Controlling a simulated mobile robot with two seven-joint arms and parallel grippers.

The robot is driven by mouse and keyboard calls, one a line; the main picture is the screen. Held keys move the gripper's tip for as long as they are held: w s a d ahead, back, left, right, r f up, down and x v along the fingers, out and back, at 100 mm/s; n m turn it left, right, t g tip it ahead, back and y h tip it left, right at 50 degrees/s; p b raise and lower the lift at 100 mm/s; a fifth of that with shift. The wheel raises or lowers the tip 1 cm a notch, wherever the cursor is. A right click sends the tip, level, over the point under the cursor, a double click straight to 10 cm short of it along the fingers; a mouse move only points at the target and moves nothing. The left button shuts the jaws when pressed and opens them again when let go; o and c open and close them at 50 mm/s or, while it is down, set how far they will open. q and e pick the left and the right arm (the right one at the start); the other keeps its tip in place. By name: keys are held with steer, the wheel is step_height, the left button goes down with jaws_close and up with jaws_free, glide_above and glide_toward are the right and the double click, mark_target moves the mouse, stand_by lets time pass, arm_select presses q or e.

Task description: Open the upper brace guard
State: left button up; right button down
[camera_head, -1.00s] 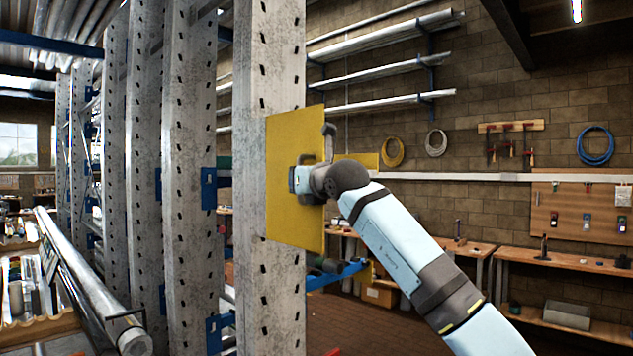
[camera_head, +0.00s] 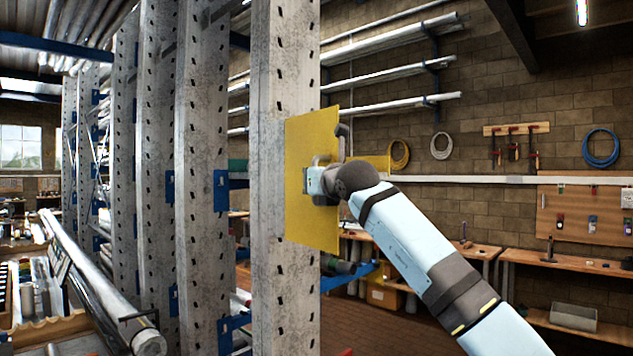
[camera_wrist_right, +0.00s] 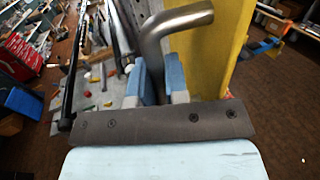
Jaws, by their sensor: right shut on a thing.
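The upper brace guard is a flat yellow panel (camera_head: 312,215) standing upright at the near grey mast column (camera_head: 283,290) in the head view. It also shows as a yellow sheet in the right wrist view (camera_wrist_right: 217,45). A bent grey metal handle (camera_wrist_right: 172,24) rises beside the sheet. My right gripper (camera_wrist_right: 160,85) has its blue fingers on both sides of the handle's stem and is shut on it. In the head view my right gripper (camera_head: 318,183) is at the panel's right part, with the handle's bent top above it. My left gripper is not in view.
More grey perforated columns (camera_head: 203,130) stand in a row to the left, with long pipes (camera_head: 100,290) at lower left. A second yellow piece (camera_head: 377,164) shows behind my wrist. Workbenches (camera_head: 570,262) line the brick wall. Brick floor is open at lower middle.

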steer(key=shift+r, duration=0.25)
steer(key=c, duration=1.1)
jaws_free()
steer(key=shift+c, duration=0.2)
steer(key=shift+a+f, duration=0.1)
steer(key=shift+f, duration=0.05)
steer(key=b+v, duration=0.4)
steer(key=v, duration=0.9)
steer(key=shift+s, duration=0.35)
